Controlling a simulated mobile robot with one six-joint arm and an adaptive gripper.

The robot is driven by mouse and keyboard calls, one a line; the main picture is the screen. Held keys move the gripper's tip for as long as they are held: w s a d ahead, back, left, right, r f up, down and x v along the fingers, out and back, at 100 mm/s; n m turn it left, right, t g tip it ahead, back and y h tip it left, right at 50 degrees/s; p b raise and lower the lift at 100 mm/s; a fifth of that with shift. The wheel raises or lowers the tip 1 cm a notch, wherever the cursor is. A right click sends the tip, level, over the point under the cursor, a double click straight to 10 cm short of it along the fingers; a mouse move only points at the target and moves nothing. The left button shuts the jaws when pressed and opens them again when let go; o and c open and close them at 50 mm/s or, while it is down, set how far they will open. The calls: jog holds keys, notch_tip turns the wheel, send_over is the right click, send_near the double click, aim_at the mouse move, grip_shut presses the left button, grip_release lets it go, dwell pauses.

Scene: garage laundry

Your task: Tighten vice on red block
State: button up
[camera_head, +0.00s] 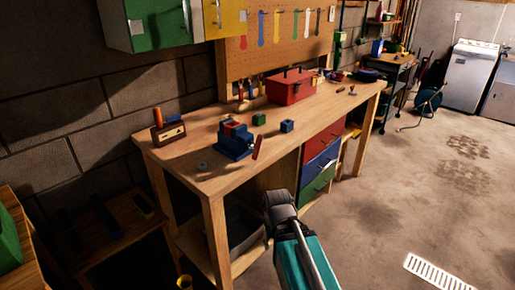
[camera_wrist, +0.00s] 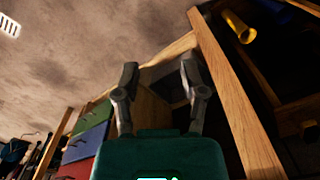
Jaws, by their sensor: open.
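A blue vice (camera_head: 234,144) stands near the front edge of the wooden workbench (camera_head: 205,178), toward its left end. A red block (camera_head: 233,125) sits at the top of the vice; whether the jaws touch it is too small to tell. A red handle (camera_head: 257,147) sticks out on the vice's right side, tilted. My gripper (camera_head: 279,198) is in front of the bench, below and right of the vice, apart from it. In the wrist view my gripper (camera_wrist: 158,78) has its two fingers spread with nothing between them. The vice is not visible in the wrist view.
A green block (camera_head: 259,119) and a blue block (camera_head: 287,126) lie right of the vice. A wooden holder (camera_head: 169,132) stands left of it. A red toolbox (camera_head: 291,87) is farther back. Bench legs and coloured drawers (camera_head: 321,160) are near my arm.

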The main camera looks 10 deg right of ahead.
jog(key=shift+w, duration=0.1)
jog(key=n+t+y, duration=0.3)
jog(key=t+y, duration=0.8)
jog(key=t, duration=0.4)
send_near(258, 152)
jog(key=s+d+r, duration=0.2)
jog(key=d, duration=0.1)
jog(key=shift+a+f, duration=0.2)
jog(key=shift+w+a, duration=0.1)
jog(key=shift+w, duration=0.05)
jog(key=x, duration=1.3)
jog(key=shift+w+a+f, duration=0.15)
jog(key=shift+w+f, duration=0.05)
jog(key=shift+f, duration=0.15)
